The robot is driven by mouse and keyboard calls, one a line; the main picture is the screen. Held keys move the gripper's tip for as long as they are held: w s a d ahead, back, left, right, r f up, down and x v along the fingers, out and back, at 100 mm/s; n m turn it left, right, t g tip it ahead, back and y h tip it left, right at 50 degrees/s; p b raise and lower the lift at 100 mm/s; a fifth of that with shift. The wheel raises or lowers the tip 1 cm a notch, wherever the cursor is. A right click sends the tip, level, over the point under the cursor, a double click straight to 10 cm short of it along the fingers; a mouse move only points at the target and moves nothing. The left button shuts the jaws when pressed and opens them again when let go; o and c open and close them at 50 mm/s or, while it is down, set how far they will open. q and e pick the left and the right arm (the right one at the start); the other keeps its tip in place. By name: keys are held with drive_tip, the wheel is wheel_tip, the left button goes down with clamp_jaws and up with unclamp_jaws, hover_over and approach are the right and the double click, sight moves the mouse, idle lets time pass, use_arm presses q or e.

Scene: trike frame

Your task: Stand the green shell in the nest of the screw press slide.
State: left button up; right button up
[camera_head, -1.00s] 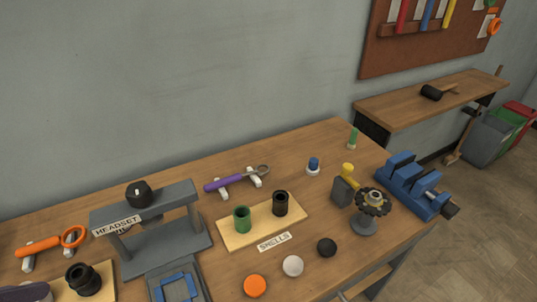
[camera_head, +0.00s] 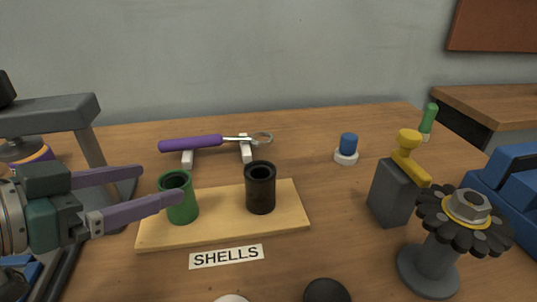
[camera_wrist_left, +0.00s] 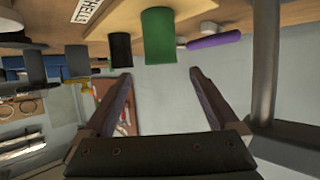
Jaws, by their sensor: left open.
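The green shell (camera_head: 179,199) stands upright on a wooden board (camera_head: 290,215) in the head view, open end up, left of a black shell (camera_head: 260,188). My left gripper (camera_head: 164,184) is open and empty, reaching in from the left. Its near finger overlaps the front of the green shell; its far finger ends just left of the shell. In the left wrist view the green shell (camera_wrist_left: 157,35) appears upside down, ahead of and between the open fingertips (camera_wrist_left: 160,72). The grey press frame (camera_head: 45,112) is cut off at the left; my gripper hides most of the slide. My right gripper is out of view.
A purple-handled tool (camera_head: 192,144) lies on white rests behind the board. A blue-topped piece (camera_head: 348,146), a dark block with a yellow part (camera_head: 392,193), a sprocket on a stand (camera_head: 432,268) and a blue vise (camera_head: 515,185) stand to the right.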

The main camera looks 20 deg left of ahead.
sight(182, 181)
use_arm(q)
drive_tip(key=x, duration=0.3)
drive_tip(key=shift+f+b, duration=0.1)
drive_tip(key=shift+b, duration=0.2)
drive_tip(key=x, duration=0.2)
drive_tip(key=f+b+x, duration=0.1)
drive_tip(key=x, duration=0.1)
drive_tip(key=shift+w+f+b, duration=0.1)
drive_tip(key=shift+w+b, duration=0.05)
drive_tip(key=shift+b, duration=0.15)
drive_tip(key=shift+w+d+f, duration=0.1)
drive_tip(key=shift+w+f, duration=0.05)
drive_tip(key=shift+w, duration=0.35)
drive_tip(key=shift+c, duration=0.4)
clamp_jaws()
